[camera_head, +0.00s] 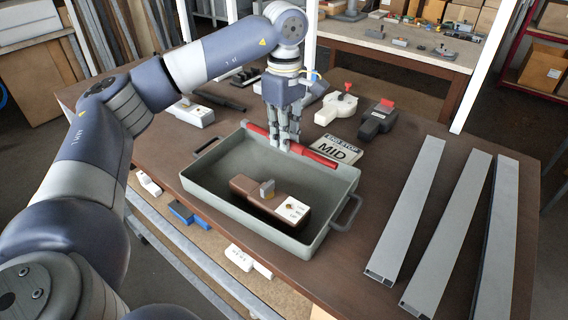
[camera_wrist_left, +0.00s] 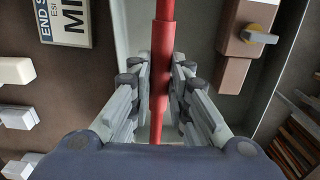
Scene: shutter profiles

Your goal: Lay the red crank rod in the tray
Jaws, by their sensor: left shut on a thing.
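The red crank rod (camera_head: 312,153) is held across the far side of the grey-green tray (camera_head: 205,188) in the head view. My left gripper (camera_head: 284,147) is shut on the rod, with its fingers hiding part of it. In the left wrist view the rod (camera_wrist_left: 162,50) runs between the two fingers of the gripper (camera_wrist_left: 160,85). The rod looks close to the tray's far wall; I cannot tell whether it touches. A brown block with a grey lever (camera_head: 268,198) lies in the tray. My right gripper is not in view.
A sign reading MID (camera_head: 340,150) lies just behind the tray. Long grey profiles (camera_head: 408,210) lie to the right. A white device (camera_head: 338,108) and a dark one with a red top (camera_head: 378,120) stand behind. The tray's left part is bare.

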